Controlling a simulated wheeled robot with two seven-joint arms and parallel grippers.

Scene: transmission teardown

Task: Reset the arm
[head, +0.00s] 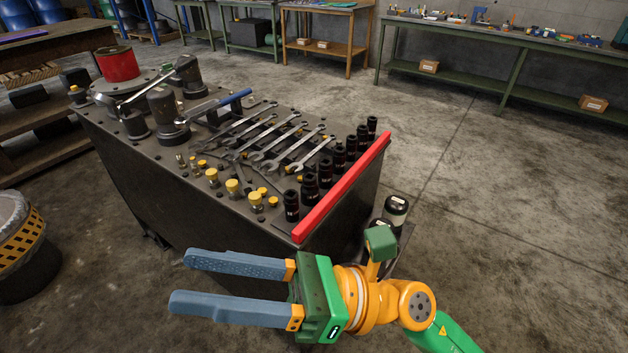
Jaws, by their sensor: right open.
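My right gripper (180,282) is open and empty, with its two blue-grey fingers apart and pointing left. It is in front of the near side of the dark metal workbench (150,190), apart from it as far as I can tell. The green palm and orange wrist of my right arm (385,300) reach in from the lower right. My left gripper does not show in the head view.
The bench holds wrenches (265,150), black sockets (311,188), yellow-topped fittings (233,188) and a red can (118,63). A red bar (345,186) edges its right side. Bottles (396,209) stand behind my wrist. A bin (22,240) stands left. Floor at right is clear.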

